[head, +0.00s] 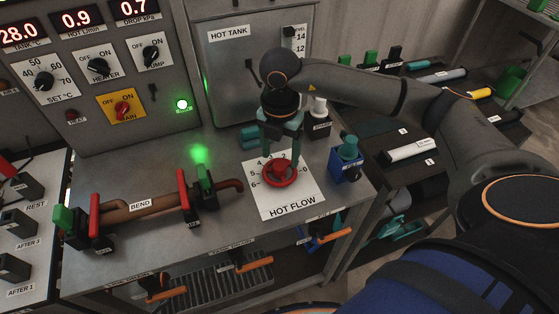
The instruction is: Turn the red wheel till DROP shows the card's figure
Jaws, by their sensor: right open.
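The red wheel (281,175) lies on a white dial plate (292,201) marked HOT FLOW, with numbers around it. My right gripper (281,147) points down just above the wheel, fingers apart; I cannot tell whether they touch its rim. The fingers hide part of the wheel's far side and some numbers. The DROP display (133,8), marked kPa, reads 0.7 at the top of the panel. The HOT display (76,20) reads 0.9 and the TANK display (18,35) reads 28.0. I cannot make out a card with a target figure. My left gripper is not in view.
A brown BEND pipe (145,206) with red and green clamps lies left of the plate. A blue block (346,168) stands right of it. The hot tank (235,70) rises behind. Orange-handled valves (253,265) hang along the front edge.

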